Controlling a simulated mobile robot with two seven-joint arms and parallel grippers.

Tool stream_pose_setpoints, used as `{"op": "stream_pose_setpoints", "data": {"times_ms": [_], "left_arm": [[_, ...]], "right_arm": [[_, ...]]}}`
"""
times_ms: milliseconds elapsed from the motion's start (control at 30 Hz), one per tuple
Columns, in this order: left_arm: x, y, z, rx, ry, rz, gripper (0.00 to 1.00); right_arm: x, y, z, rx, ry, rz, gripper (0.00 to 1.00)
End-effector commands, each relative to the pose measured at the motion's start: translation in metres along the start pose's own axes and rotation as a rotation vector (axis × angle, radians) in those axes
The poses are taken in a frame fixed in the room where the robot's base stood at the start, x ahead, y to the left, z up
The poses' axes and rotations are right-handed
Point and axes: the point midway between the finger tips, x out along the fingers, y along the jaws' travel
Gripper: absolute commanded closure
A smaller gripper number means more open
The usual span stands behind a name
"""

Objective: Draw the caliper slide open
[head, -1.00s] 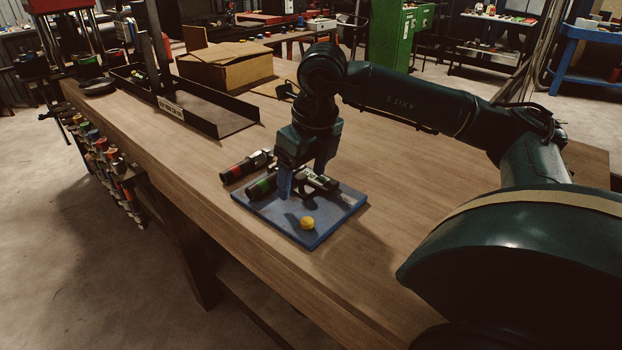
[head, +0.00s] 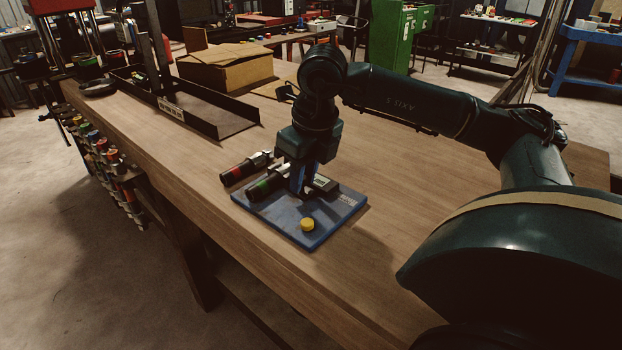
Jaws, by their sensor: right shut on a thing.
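A grey metal tool with a small pale display, apparently the caliper (head: 325,186), lies on a blue mat (head: 283,221). My right gripper (head: 302,190) points down over the mat with its fingers close together, shut on the caliper. The fingers and their shadow hide part of it, so I cannot tell how far the slide is open. A dark cylinder with a green band (head: 262,187) lies at the mat's back left, beside the fingers. My left gripper is out of view.
A yellow round piece (head: 307,224) sits on the mat in front. A red-banded cylinder (head: 240,171) lies just behind the mat. A black tray (head: 225,127) and a cardboard box (head: 225,74) stand at the back left. The bench (head: 400,220) is clear right of the mat.

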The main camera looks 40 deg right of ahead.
Motion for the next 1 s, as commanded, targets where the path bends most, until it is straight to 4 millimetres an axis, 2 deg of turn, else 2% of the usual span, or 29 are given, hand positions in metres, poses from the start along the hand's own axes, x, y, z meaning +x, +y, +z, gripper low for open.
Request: {"op": "stream_pose_setpoints", "data": {"times_ms": [1000], "left_arm": [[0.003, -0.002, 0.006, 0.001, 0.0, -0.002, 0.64]], "right_arm": [[-0.003, 0.0, -0.013, 0.001, 0.001, 0.0, 0.95]]}}
